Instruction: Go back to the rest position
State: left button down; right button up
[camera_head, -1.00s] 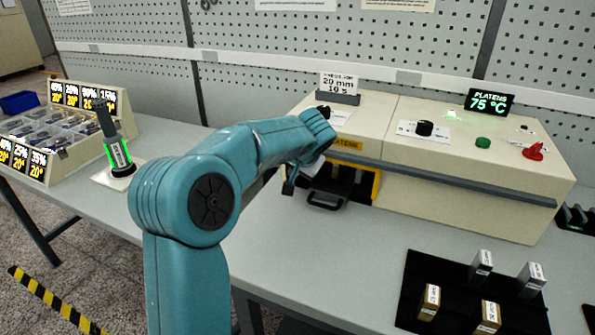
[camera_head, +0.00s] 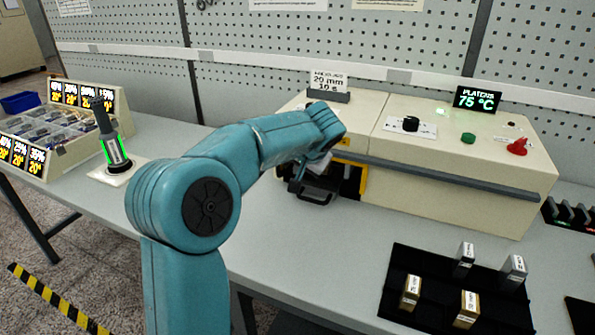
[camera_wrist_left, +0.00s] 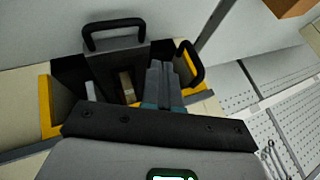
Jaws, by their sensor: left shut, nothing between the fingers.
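My left arm comes in from the left in the head view. Its gripper (camera_head: 297,186), partly hidden by its own wrist, is at the front of the beige platen machine (camera_head: 440,190), by the yellow-edged opening and a black drawer with a handle (camera_head: 318,199). In the left wrist view the two fingers of the left gripper (camera_wrist_left: 159,66) are together and empty, in front of the black drawer (camera_wrist_left: 112,66). A small tan block (camera_wrist_left: 127,86) shows in the drawer beside the fingers. My right gripper is in neither view.
A black mat (camera_head: 410,262) with several small labelled blocks lies at the front right. A lit cylindrical device (camera_head: 113,150) stands on a white pad at left, next to a sorted parts bin (camera_head: 75,150). The table between is clear.

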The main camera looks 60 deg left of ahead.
pick_arm(q)
jog(key=v, duration=0.7)
jog(key=shift+s+r, duration=0.25)
jog(key=shift+r, duration=0.1)
jog(key=shift+d, duration=0.1)
